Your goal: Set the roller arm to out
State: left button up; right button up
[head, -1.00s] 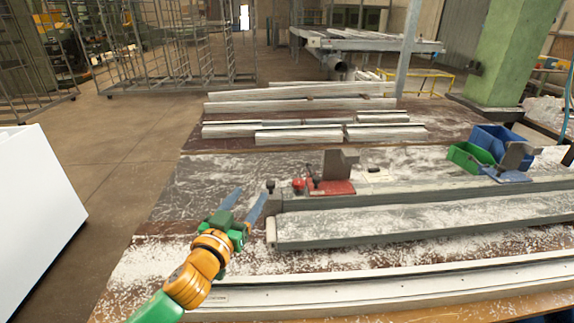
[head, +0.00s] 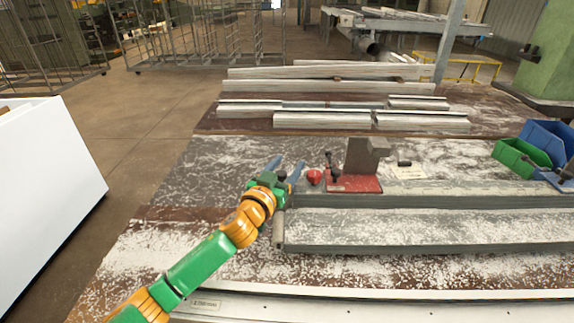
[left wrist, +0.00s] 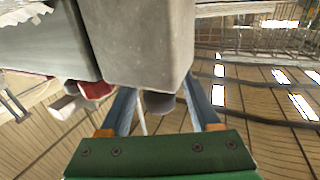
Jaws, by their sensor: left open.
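The grey clamp bench (head: 400,226) lies across the table. A short grey cylindrical bar (head: 279,230) at its left end may be the roller arm; I cannot tell its setting. My left gripper (head: 286,167) is open at the bench's back left corner, left of the red knob (head: 314,177). In the left wrist view, a dark rounded knob (left wrist: 158,103) shows between the open fingers (left wrist: 160,95), below a big grey block (left wrist: 138,40). I cannot tell whether the fingers touch it. My right gripper is out of view.
A red clamp base (head: 355,184) with a grey upright block (head: 365,155) stands right of the gripper. Blue (head: 548,138) and green (head: 520,157) bins stand at the right. White profiles (head: 325,120) lie behind. A long pale rail (head: 400,308) runs along the front.

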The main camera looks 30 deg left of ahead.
pick_arm(q)
jog(key=shift+s, duration=0.15)
jog(key=shift+c, duration=0.6)
grip_shut()
dwell(0.6)
